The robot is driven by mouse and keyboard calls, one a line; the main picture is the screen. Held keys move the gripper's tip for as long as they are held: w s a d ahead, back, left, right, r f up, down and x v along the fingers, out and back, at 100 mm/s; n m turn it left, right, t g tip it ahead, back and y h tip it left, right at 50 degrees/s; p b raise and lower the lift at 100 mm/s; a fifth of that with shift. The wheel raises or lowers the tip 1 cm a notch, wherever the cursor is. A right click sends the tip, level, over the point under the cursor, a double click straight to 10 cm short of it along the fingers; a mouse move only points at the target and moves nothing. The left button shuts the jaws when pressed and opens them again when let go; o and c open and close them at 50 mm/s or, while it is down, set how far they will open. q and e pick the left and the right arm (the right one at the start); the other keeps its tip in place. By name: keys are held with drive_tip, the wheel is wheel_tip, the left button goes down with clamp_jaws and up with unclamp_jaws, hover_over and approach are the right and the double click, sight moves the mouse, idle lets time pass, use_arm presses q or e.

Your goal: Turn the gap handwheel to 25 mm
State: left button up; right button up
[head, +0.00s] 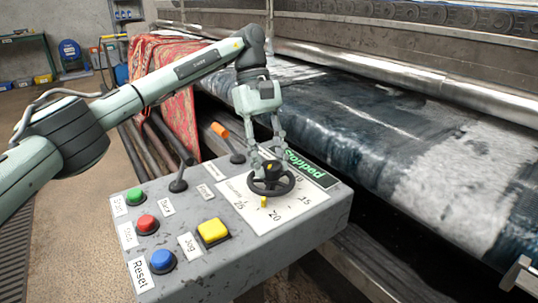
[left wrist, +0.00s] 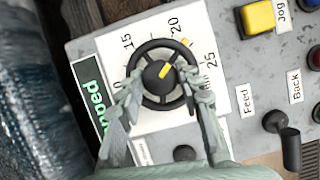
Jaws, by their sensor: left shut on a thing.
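The gap handwheel (head: 288,187) is a black spoked wheel on a white scale plate (head: 300,205) on the grey control panel. It also shows in the left wrist view (left wrist: 134,88), with a yellow bar on its hub. A yellow mark at its rim stands between 20 and 25, nearer 20. The scale also shows 15. My left gripper (head: 268,170) reaches down from above and is shut on the handwheel; its fingers (left wrist: 158,98) cover part of the rim and spokes. My right gripper cannot be made out.
Green (head: 134,196), red (head: 147,224), blue (head: 163,261) and yellow (head: 212,232) buttons sit left of the wheel. A "Stopped" display (head: 305,168) is beside the wheel. A wet rug (head: 400,130) lies on the machine behind.

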sight(272, 162)
use_arm(q)
drive_tip(key=m+y, duration=0.1)
drive_tip(key=m, duration=0.2)
drive_tip(key=shift+d+r+m+p, duration=0.1)
drive_tip(key=shift+m+p, duration=0.2)
drive_tip(key=shift+p, duration=0.1)
drive_tip(key=shift+m+y, duration=0.6)
drive_tip(key=shift+m, duration=0.5)
drive_tip(key=shift+w+m+y, duration=0.1)
drive_tip(key=shift+m+y, duration=0.2)
drive_tip(key=shift+m, duration=0.6)
use_arm(e)
drive_tip(key=shift+g, duration=0.3)
drive_tip(key=shift+s+d+f, duration=0.15)
drive_tip(key=shift+s+f, duration=0.35)
drive_tip(key=shift+f, duration=0.3)
drive_tip(key=shift+s+d+f, duration=0.2)
drive_tip(key=shift+s+f, duration=0.35)
drive_tip(key=shift+f, duration=0.3)
drive_tip(key=shift+s+d+f, duration=0.15)
drive_tip(key=shift+s+f, duration=0.35)
drive_tip(key=shift+f, duration=0.3)
use_arm(q)
drive_tip(key=o, duration=1.2)
drive_tip(key=shift+c, duration=0.2)
wheel_tip(272, 162, up, 10)
drive_tip(key=shift+d+g, duration=0.1)
drive_tip(key=shift+g, duration=0.2)
use_arm(e)
drive_tip(key=shift+s, duration=0.1)
